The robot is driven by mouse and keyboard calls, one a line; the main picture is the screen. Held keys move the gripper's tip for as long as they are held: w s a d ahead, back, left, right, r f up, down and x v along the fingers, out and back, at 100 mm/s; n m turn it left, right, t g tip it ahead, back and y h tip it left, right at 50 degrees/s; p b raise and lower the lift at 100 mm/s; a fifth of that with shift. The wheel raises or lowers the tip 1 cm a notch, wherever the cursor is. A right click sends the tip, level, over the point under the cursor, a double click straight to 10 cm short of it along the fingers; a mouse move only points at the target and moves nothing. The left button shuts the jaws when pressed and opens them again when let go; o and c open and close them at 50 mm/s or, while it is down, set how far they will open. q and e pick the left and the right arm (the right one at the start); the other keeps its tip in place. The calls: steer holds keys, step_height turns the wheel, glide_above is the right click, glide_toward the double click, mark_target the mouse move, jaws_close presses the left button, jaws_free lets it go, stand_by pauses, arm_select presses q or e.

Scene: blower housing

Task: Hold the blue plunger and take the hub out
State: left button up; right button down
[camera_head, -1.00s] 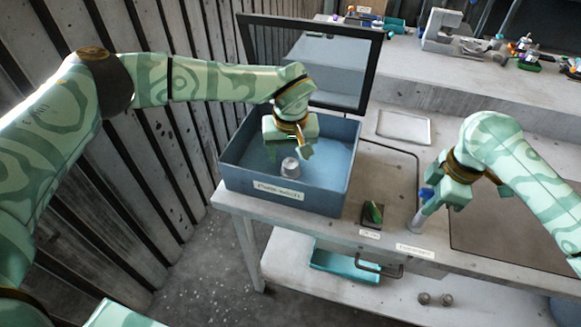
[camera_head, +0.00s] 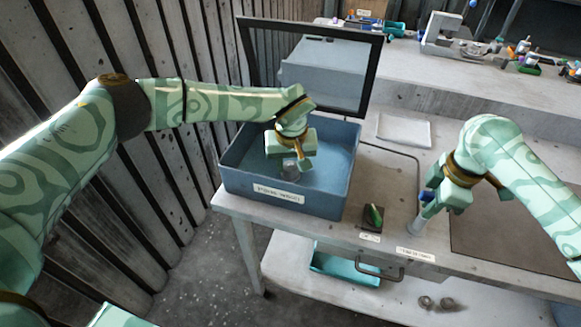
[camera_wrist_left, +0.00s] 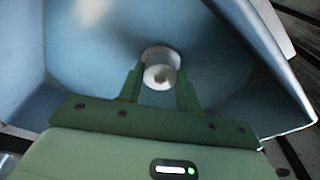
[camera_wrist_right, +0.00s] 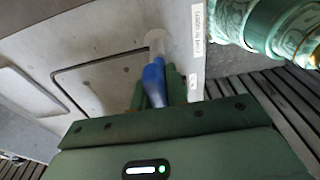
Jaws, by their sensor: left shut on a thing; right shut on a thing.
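The hub (camera_head: 290,166) is a small pale grey cylinder standing in the blue open box (camera_head: 330,202). My left gripper (camera_head: 294,164) is down in the box and shut on the hub. In the left wrist view the hub (camera_wrist_left: 161,68) shows between the two fingers (camera_wrist_left: 160,84), its round end with a small central nub facing me. My right gripper (camera_head: 428,197) is shut on the blue plunger (camera_wrist_right: 155,84) at the table's front edge. The plunger runs into a pale cylinder (camera_wrist_right: 156,43). In the head view, fingers hide part of the plunger.
A dark framed panel (camera_head: 245,60) stands upright behind the box. A small dark block with a green piece (camera_head: 373,215) sits between the box and my right gripper. A white tray (camera_head: 404,131) lies behind. A teal bin (camera_head: 345,268) is on the shelf below.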

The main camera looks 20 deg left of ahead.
mark_target(290, 167)
arm_select(q)
step_height(290, 167, up, 14)
stand_by(0.6)
steer(key=shift+r, duration=0.1)
steer(key=s, duration=1.4)
